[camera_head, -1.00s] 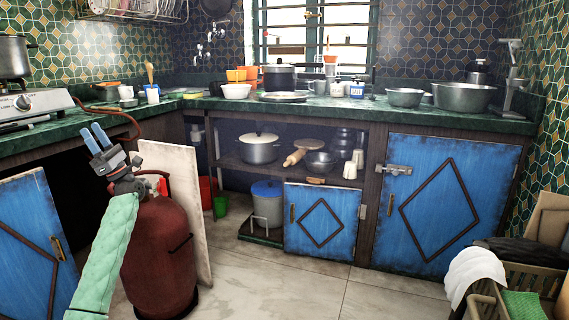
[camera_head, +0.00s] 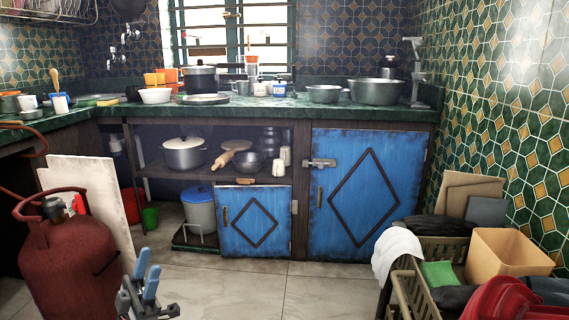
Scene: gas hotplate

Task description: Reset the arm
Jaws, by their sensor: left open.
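My left gripper (camera_head: 147,272) shows low in the head view, left of the middle, with its blue fingers pointing up and a gap between them. It is open and empty. The rest of my left arm is below the picture edge. A red gas cylinder (camera_head: 72,255) stands on the floor to the left of the gripper, and the two appear apart. A hose (camera_head: 28,150) shows at the left edge above the cylinder. My right gripper does not show.
A pale board (camera_head: 95,195) leans behind the cylinder. Blue cabinet doors (camera_head: 365,190) and an open shelf with pots (camera_head: 184,155) are ahead. Crates (camera_head: 410,290) with cloths and a cardboard box (camera_head: 508,252) stand at the right. The tiled floor (camera_head: 245,285) between is clear.

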